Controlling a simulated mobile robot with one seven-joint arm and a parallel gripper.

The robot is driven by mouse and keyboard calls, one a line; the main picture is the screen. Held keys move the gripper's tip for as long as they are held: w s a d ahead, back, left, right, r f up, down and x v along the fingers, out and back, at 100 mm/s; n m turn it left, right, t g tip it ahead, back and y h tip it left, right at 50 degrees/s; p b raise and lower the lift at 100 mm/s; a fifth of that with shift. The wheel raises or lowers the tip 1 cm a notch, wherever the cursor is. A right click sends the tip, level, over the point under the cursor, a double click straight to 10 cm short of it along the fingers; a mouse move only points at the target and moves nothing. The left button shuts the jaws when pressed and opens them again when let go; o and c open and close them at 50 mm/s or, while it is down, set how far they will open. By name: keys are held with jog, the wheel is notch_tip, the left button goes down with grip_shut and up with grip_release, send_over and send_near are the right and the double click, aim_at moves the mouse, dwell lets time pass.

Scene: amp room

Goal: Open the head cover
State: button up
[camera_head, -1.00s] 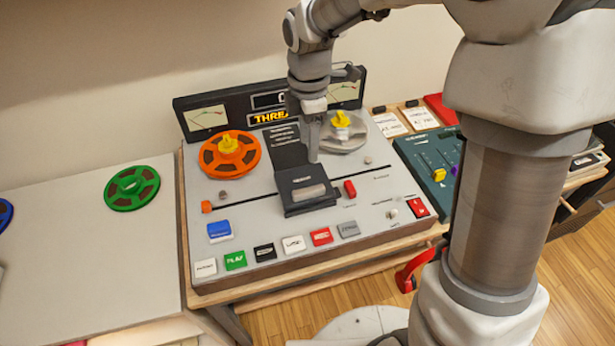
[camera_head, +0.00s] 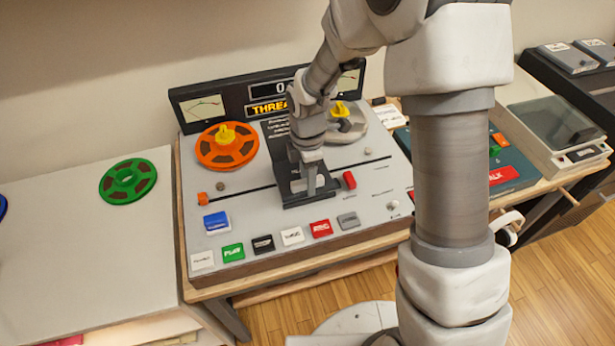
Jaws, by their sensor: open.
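The tape machine (camera_head: 250,225) has a black head cover (camera_head: 292,190) at its middle, between and in front of the orange reel (camera_head: 228,147) and the grey reel (camera_head: 345,125). My gripper (camera_head: 313,188) points down over the head cover, with its fingers at the cover's front part. It hides much of the cover, including part of its pale label area. I cannot tell whether the fingers touch the cover or whether its lid is raised. My gripper is open.
A row of coloured buttons (camera_head: 292,236) lies in front of the cover, with a blue button (camera_head: 216,221) at left and a red lever (camera_head: 349,179) close at right. The display panel (camera_head: 272,100) stands behind. A green reel (camera_head: 128,181) lies on the left table.

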jog(key=shift+c, duration=0.3)
grip_shut()
dwell(1.1)
